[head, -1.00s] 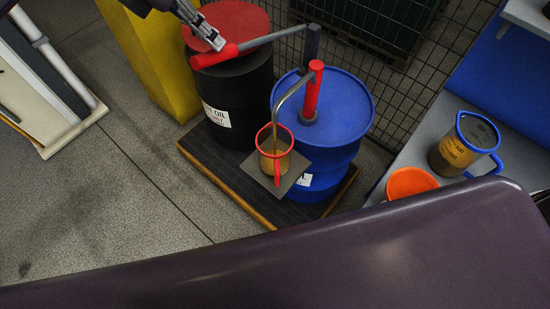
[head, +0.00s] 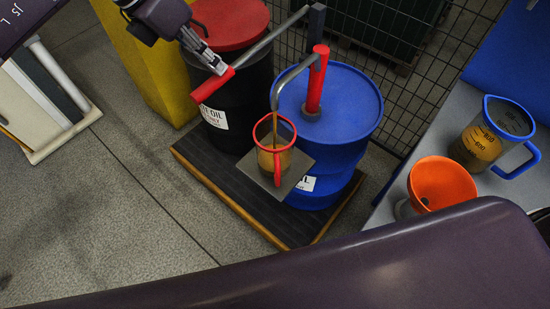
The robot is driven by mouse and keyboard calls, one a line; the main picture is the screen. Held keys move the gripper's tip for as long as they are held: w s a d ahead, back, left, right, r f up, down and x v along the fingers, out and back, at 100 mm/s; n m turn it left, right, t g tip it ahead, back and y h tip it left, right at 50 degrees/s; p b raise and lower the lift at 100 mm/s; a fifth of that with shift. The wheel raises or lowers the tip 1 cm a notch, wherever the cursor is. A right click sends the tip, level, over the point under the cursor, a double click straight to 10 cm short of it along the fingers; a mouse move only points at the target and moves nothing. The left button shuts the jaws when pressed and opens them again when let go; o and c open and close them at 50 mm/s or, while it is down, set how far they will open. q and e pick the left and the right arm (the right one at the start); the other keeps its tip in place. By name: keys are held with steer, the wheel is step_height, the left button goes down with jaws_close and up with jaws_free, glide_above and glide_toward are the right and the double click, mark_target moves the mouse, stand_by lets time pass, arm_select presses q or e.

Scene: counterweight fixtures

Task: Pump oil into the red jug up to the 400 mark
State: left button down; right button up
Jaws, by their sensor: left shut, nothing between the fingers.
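The red-rimmed jug (head: 282,158) stands on a small grey plate (head: 301,168) in front of the blue drum (head: 352,108). Oil streams from the bent spout of the red pump (head: 316,82) into the jug, and amber oil shows inside it. The jug's marks cannot be read. The pump's lever ends in a red handle (head: 211,86) on the left. My left gripper (head: 223,67) is shut with nothing between its fingers, its tips at the red handle from above. Whether they touch it is hard to tell. My right gripper is not in view.
A black oil drum (head: 232,118) with a red lid stands beside the blue one on a dark pallet (head: 240,190). At right, a grey bench holds an orange funnel (head: 442,184) and a blue-rimmed jug (head: 490,138) containing oil. Open floor lies left.

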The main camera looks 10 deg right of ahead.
arm_select(q)
step_height(320, 180, up, 13)
steer(key=p, duration=0.6)
steer(key=shift+f, duration=0.15)
